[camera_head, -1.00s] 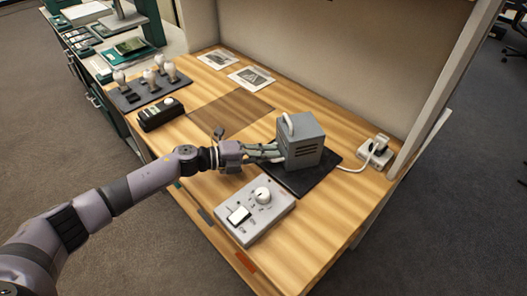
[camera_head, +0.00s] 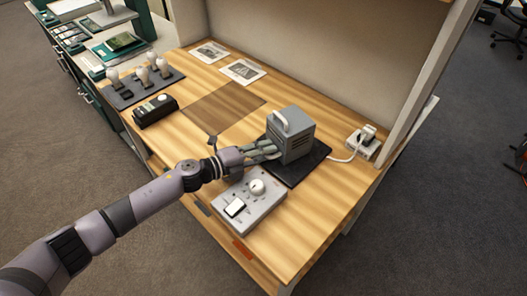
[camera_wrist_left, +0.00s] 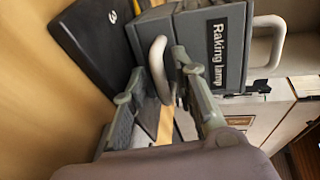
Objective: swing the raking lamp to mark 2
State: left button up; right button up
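The raking lamp (camera_head: 297,147) is a grey box with side vents and a pale top handle, standing on a black mat (camera_head: 318,160) on the wooden desk. Its label "Raking lamp" (camera_wrist_left: 219,55) reads sideways in the left wrist view. My left gripper (camera_head: 268,150) is at the lamp's left side. My right gripper is out of view.
A grey control box (camera_head: 250,201) with a knob and switch sits close in front of the gripper. A socket block (camera_head: 363,143) is at the right, joined to the lamp by a cable. A black device (camera_head: 155,111), a bulb stand (camera_head: 140,85) and prints (camera_head: 242,71) lie further left.

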pick_arm(q)
jog(key=shift+a, duration=0.1)
jog(key=v, duration=1.2)
